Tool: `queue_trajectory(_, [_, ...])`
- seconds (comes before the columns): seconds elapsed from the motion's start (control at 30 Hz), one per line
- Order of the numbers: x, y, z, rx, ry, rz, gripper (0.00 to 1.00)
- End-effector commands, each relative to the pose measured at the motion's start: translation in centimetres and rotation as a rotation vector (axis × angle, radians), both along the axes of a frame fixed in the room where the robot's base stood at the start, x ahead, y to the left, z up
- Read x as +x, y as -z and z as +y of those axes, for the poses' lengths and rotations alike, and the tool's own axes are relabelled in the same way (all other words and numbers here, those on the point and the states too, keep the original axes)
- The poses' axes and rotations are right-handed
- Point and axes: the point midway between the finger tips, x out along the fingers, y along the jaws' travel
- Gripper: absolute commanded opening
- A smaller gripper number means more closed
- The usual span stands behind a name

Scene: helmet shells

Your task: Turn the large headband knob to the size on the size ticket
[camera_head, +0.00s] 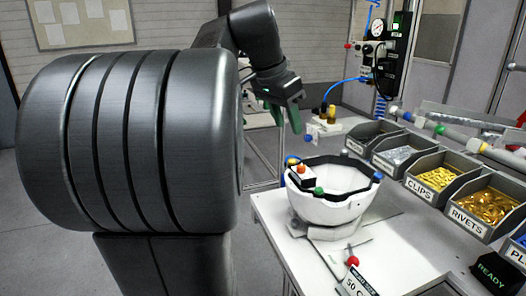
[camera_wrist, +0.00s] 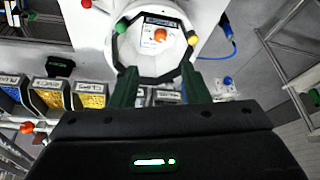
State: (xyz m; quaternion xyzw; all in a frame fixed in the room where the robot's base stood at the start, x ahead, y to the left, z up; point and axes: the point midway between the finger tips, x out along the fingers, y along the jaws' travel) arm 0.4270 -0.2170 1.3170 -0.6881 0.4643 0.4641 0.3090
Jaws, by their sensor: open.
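A white helmet shell (camera_head: 335,211) lies open side up on a stand on the white bench, with a black headband inside its rim. The size ticket (camera_head: 357,284) stands at the bench front, partly cut off; "50 C" is readable.
Bins of clips (camera_head: 434,179) and rivets (camera_head: 486,207) stand right of the shell, with other bins around them. Green, blue and red balls sit on the shell rim and bench. A gauge panel (camera_head: 380,52) stands behind. Bare bench (camera_head: 420,235) lies right of the shell.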

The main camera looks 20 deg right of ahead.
Motion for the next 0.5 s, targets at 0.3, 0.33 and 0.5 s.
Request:
queue_trajectory(0.3, [0.5,3.1,-1.4,0.000,0.017,0.000,0.42])
queue_trajectory(0.33, [0.6,3.6,-1.7,0.000,0.017,-0.002,0.42])
queue_trajectory(0.5, [1.1,7.1,-3.0,0.000,0.015,-0.001,0.42])
